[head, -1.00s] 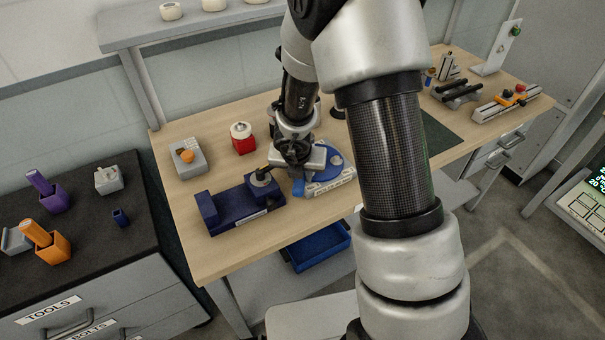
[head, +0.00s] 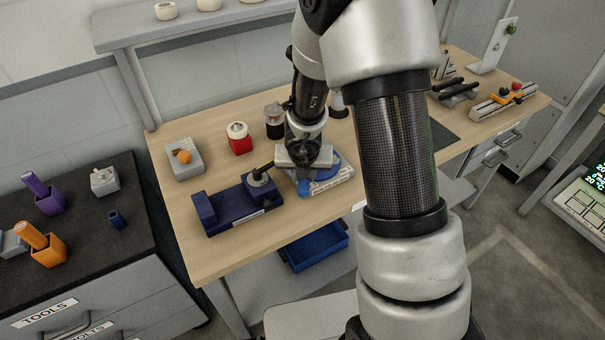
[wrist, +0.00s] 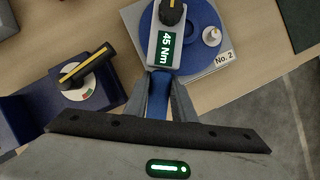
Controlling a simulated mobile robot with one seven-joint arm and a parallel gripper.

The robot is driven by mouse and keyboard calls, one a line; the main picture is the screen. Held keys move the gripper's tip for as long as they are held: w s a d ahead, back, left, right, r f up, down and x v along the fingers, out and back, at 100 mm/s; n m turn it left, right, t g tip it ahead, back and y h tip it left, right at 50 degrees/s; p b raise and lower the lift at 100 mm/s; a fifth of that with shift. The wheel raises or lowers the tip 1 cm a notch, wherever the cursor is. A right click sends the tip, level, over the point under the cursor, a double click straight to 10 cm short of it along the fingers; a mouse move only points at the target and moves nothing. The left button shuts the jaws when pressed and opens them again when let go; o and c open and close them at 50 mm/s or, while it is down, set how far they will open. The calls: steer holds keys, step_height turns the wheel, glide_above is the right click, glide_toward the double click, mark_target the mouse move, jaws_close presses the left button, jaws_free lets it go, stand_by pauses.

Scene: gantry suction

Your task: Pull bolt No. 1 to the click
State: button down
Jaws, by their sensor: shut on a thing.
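A blue round flange (wrist: 205,12) sits on a light grey plate (wrist: 132,15) on the bench. A torque wrench with a grey body (wrist: 152,42), a green "45 Nm" display and a black knob with a yellow mark lies over the flange. My gripper (wrist: 160,88) is shut on its blue handle (wrist: 157,100). In the head view my gripper (head: 303,172) is at the flange's near left side. A pale bolt (wrist: 212,37) beside the label "No. 2" is free of the wrench. Bolt No. 1 is not distinguishable; the wrench head is partly cut off.
A navy fixture (head: 228,210) with a black and yellow lever (wrist: 85,67) stands close left of the handle. The bench's front edge is close.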

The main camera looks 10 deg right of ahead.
steer(key=shift+r, duration=0.1)
steer(key=shift+r+p, duration=3.1)
steer(key=shift+p, duration=0.05)
steer(key=shift+d+f, duration=0.1)
steer(key=d+n, duration=0.1)
steer(key=d, duration=0.1)
steer(key=d+n+y, duration=0.1)
steer(key=d+n, duration=0.1)
steer(key=shift+s+d+f, duration=0.1)
steer(key=shift+s+f, duration=0.1)
